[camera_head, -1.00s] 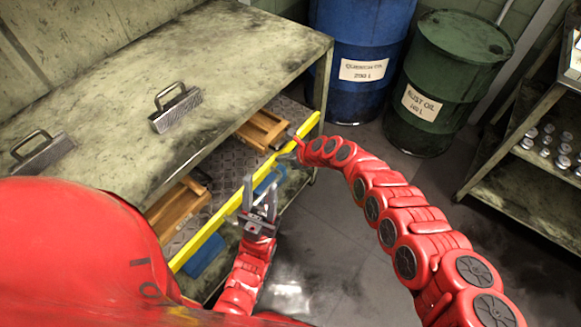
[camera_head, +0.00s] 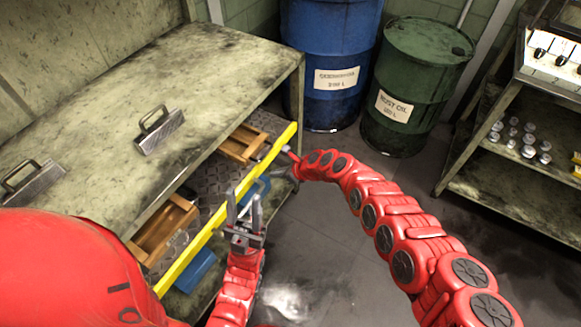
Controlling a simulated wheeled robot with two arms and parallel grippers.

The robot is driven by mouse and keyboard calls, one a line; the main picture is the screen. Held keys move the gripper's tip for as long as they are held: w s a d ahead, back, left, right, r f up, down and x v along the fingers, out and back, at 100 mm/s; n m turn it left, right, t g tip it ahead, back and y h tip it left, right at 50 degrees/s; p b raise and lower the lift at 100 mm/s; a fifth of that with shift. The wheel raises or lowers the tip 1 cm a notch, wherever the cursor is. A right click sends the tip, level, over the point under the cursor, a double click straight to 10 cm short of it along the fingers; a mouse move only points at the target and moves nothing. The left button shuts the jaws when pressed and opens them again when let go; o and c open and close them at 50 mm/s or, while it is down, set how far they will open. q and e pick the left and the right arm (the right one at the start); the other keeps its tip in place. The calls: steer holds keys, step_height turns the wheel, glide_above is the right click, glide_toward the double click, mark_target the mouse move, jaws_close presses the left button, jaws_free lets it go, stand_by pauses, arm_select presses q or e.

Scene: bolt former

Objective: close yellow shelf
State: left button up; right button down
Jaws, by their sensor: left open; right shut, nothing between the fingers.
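The yellow shelf (camera_head: 215,222) is a pulled-out drawer with a yellow front edge, sticking out below the grey workbench top. Two wooden boxes, one farther (camera_head: 241,143) and one nearer (camera_head: 160,232), sit on its metal floor. My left gripper (camera_head: 243,207) is open, fingers up, close to the middle of the yellow edge; I cannot tell whether it touches. My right gripper (camera_head: 288,158) is at the far end of the yellow edge, shut and empty, small and partly hidden by the edge and its own arm.
Blue containers (camera_head: 196,270) show below the shelf. Two metal blocks with handles (camera_head: 160,131) lie on the workbench top (camera_head: 215,75). A blue drum (camera_head: 330,100) and a green drum (camera_head: 412,110) stand behind. A rack (camera_head: 500,180) is at right. The floor between is clear.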

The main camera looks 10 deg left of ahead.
steer(key=p+v, duration=0.2)
steer(key=v, duration=0.5)
steer(key=shift+d, duration=0.35)
